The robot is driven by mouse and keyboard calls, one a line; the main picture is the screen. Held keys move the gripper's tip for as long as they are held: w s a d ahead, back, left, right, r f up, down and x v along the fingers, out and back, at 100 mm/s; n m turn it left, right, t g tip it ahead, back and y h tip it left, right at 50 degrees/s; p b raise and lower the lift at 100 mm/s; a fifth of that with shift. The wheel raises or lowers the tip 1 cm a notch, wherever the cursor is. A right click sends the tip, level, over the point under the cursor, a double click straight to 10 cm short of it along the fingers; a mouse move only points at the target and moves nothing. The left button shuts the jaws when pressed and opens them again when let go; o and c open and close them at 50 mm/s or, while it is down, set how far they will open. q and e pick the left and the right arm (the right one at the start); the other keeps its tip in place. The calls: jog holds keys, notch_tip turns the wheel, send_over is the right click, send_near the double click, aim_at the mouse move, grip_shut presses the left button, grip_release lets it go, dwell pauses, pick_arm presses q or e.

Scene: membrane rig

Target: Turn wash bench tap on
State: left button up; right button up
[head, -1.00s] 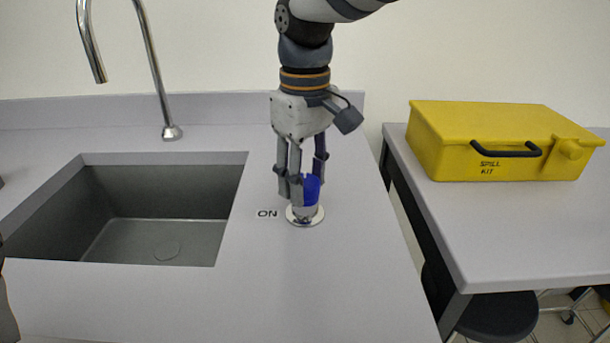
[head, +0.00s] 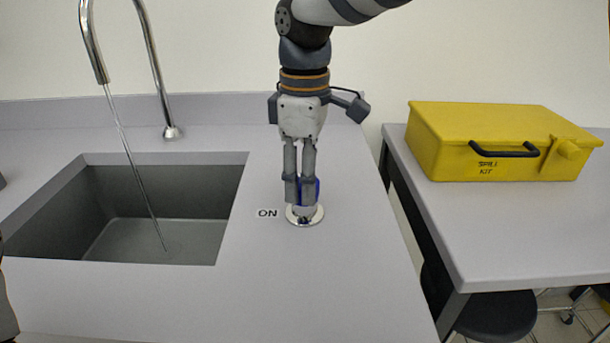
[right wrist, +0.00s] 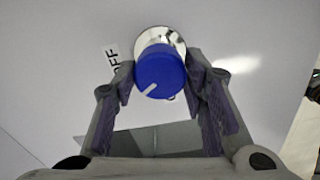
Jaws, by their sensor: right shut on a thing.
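The tap's blue knob (head: 312,190) stands on a round chrome base (head: 305,217) on the bench, beside an ON label (head: 267,213). My right gripper (head: 302,195) points straight down and is shut on the knob, partly hiding it. In the right wrist view the blue knob (right wrist: 161,73) shows a white pointer line toward its lower left, and an OFF label (right wrist: 113,57) sits to its left. A thin stream of water (head: 133,165) runs from the chrome spout (head: 92,45) into the sink (head: 150,235).
The grey bench top (head: 300,290) is clear around the knob. A yellow spill kit case (head: 500,142) rests on a separate table to the right, past a gap. A dark stool (head: 490,318) is below that table.

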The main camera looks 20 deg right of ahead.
jog(key=shift+n, duration=1.1)
jog(key=o, duration=1.2)
notch_tip(320, 180, up, 12)
